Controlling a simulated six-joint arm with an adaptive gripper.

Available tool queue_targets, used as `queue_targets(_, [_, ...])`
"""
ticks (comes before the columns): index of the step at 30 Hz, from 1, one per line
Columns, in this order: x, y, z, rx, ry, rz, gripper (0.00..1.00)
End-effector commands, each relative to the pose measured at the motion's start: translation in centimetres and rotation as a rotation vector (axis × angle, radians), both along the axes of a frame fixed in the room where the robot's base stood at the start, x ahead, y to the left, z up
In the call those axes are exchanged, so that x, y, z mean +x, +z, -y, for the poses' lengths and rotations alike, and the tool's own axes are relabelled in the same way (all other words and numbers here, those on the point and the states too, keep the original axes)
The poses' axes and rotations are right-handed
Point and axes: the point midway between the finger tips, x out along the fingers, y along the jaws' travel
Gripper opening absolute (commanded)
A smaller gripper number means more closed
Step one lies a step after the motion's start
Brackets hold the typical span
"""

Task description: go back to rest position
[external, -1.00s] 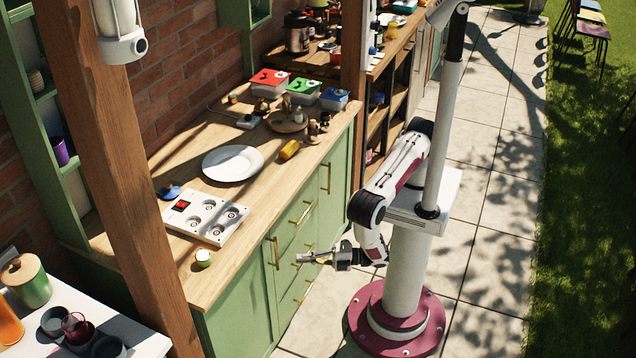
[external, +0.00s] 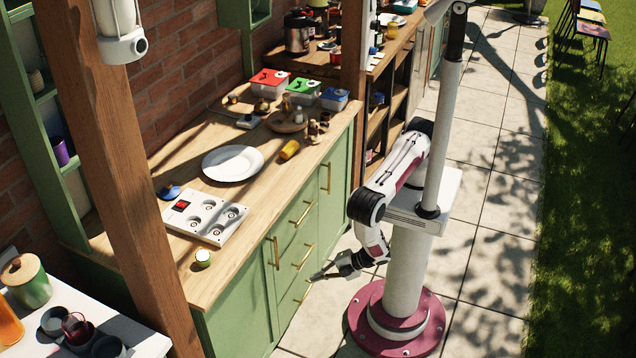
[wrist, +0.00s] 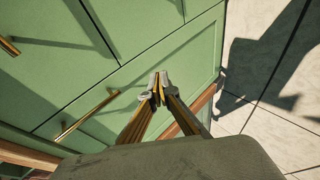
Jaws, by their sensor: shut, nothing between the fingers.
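My gripper (external: 318,276) hangs beside the green cabinet front, below the level of the wooden counter. In the wrist view its fingertips (wrist: 158,86) are together with nothing between them. The gripper points toward the cabinet's lower drawers (external: 300,283) and slants downward. Whether the fingertips touch the cabinet front cannot be told. My arm is folded close to its column.
The green cabinet (wrist: 150,40) with brass handles (wrist: 88,114) is close in front of the gripper. Paving (external: 490,240) lies open to the right.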

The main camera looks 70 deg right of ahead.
Motion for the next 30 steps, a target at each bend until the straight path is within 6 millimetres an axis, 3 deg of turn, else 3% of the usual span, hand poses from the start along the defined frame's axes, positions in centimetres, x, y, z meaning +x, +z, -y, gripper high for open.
queue_targets(6, [-2.2,-1.7,0.2,0.003,-0.094,-0.21,0.0])
queue_targets(14, [-4.5,-1.4,-0.1,0.013,-0.225,-0.44,0.0])
queue_targets(23, [-6.2,1.7,-0.7,0.028,-0.373,-0.663,0.0])
queue_targets(30, [-6.7,5.4,-0.9,0.04,-0.473,-0.8,0.0])
